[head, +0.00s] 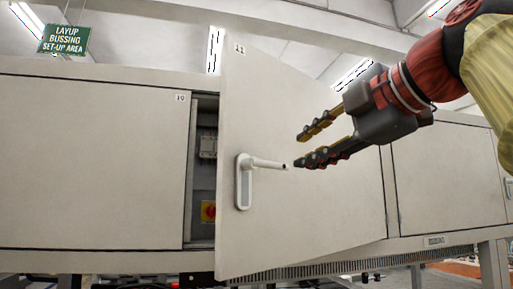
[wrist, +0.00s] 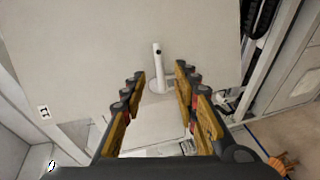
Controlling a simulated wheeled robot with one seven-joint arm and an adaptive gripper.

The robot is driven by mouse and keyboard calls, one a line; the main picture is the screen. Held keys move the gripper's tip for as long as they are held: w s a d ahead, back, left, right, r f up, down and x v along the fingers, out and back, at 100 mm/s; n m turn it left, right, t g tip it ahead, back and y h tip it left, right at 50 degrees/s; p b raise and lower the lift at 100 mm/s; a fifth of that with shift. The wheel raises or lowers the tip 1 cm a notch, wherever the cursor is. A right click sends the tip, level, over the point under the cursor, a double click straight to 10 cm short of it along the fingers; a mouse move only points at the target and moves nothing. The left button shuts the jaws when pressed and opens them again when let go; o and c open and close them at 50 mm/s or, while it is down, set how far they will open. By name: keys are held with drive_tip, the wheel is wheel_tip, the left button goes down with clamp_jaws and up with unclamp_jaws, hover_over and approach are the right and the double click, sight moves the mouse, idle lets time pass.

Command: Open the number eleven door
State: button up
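The number eleven door (head: 300,190) stands partly open, swung out toward me with its hinge side at the right. Its number label shows at the top left corner, and also on the door (wrist: 90,70) in the wrist view. A lever handle (head: 245,180) on a pale plate sits near its free edge, the lever pointing right. My gripper (head: 300,149) is open in front of the door, to the right of the handle, its fingers pointing left. In the wrist view the handle (wrist: 158,70) appears beyond and between the spread fingers (wrist: 160,85). The gripper holds nothing.
The number ten door (head: 95,160) to the left is shut. The opening beside it shows a dark cabinet interior (head: 206,150) with a red and yellow switch (head: 208,211). Another closed panel (head: 445,175) lies to the right. A green sign (head: 64,39) hangs above left.

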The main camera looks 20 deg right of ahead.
drive_tip(key=shift+v, duration=1.65)
drive_tip(key=shift+c, duration=0.4)
